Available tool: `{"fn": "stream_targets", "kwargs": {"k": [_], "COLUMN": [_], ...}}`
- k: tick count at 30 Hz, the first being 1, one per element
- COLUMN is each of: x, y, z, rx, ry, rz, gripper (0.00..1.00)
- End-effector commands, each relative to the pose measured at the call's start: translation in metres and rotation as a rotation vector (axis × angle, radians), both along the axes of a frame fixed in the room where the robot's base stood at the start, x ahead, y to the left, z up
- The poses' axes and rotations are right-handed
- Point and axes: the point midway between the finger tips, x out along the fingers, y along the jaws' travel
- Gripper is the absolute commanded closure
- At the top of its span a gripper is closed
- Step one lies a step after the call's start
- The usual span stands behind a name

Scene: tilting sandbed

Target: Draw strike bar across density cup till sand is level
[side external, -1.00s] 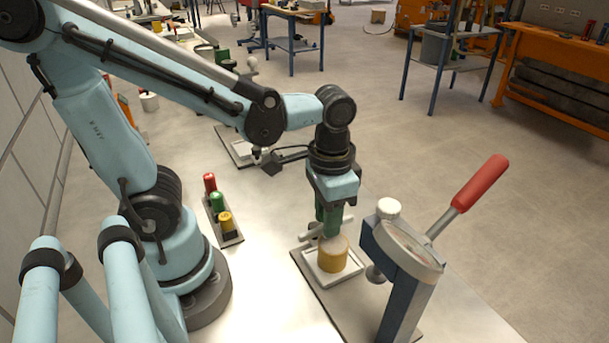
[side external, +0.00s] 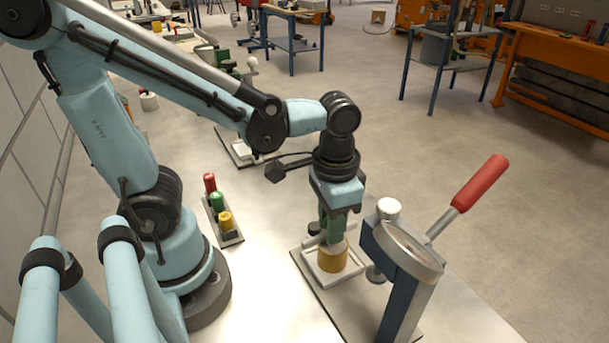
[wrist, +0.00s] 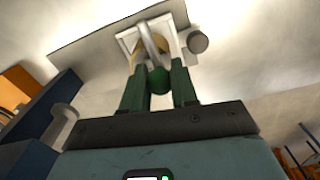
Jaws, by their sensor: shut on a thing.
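The density cup (side external: 333,258), a tan cylinder, stands in a pale square tray (side external: 352,268) in the side view. My gripper (side external: 333,238) points down right over it. Its green fingers are shut on the strike bar's green knob (wrist: 159,80), seen between them in the wrist view. The pale grey strike bar (wrist: 150,42) runs from the knob across the cup's top, with tan showing on both sides of it. In the side view the bar is mostly hidden by the fingers. Whether the sand is level cannot be told.
A blue-grey stand (side external: 402,285) with a red-handled lever (side external: 480,183) rises close right of the cup. A dark round knob (side external: 314,228) is just behind the tray. A rack with red, green and yellow cylinders (side external: 218,205) stands left. The bench between is clear.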

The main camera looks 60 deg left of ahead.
Motion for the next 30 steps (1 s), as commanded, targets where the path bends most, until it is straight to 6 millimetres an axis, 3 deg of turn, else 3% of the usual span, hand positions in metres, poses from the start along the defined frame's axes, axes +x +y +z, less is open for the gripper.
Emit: {"fn": "stream_targets", "kwargs": {"k": [30], "x": [0.0], "y": [-0.028], "z": [0.0], "rx": [0.0], "ry": [0.0], "rz": [-0.001], "gripper": [0.99]}}
